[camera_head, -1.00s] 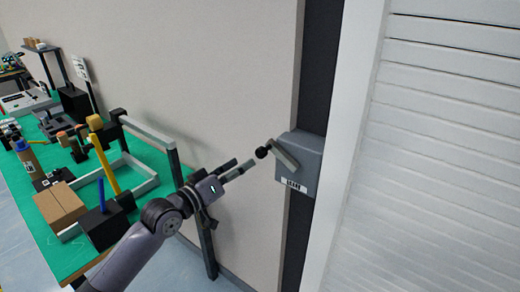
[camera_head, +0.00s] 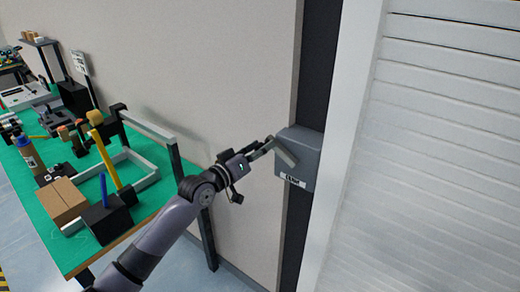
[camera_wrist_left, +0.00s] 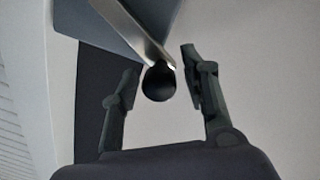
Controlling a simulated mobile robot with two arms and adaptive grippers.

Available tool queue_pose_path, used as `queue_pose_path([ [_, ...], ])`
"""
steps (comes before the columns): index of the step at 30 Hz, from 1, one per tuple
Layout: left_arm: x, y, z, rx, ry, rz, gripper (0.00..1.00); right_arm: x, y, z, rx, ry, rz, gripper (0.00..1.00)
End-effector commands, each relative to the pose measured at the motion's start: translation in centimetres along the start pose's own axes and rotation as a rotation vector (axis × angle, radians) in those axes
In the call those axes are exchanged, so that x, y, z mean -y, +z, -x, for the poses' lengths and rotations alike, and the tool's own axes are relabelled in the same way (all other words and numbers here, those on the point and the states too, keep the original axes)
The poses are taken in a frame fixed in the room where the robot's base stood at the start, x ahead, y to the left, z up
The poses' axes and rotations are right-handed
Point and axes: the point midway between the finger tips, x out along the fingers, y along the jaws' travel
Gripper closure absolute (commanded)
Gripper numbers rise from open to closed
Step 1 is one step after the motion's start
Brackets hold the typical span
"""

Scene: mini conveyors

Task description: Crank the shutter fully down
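The grey crank box (camera_head: 306,155) is mounted on the dark strip beside the shutter. Its crank handle (camera_head: 286,152) slants up to the left across the box, and its black knob is hidden by my gripper in the head view. My left gripper (camera_head: 262,148) is at the knob end of the handle. In the left wrist view the black knob (camera_wrist_left: 159,82) lies between the two open fingers (camera_wrist_left: 158,82), with a gap on each side. The white slatted shutter (camera_head: 440,150) covers the right side of the head view. My right gripper is not in view.
A green-topped table (camera_head: 40,215) stands at the left, with a cardboard box (camera_head: 62,203), a black block (camera_head: 108,218), a grey frame and several tools. A beige wall panel (camera_head: 220,70) is behind my left arm. The floor below is clear.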

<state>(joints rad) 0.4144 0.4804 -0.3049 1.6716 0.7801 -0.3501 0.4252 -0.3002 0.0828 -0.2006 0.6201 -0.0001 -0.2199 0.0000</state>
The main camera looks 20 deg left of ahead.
Motion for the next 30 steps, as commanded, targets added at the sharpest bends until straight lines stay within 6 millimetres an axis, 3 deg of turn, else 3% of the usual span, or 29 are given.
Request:
queue_pose_path([
  [17, 0.02, -0.01, 0.04, 0.000, 0.000, 0.000, 0.99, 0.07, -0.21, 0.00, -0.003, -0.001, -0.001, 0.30],
  [30, 0.03, -0.01, 0.04, 0.000, -0.001, -0.001, 1.00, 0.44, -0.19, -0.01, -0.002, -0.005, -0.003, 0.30],
])
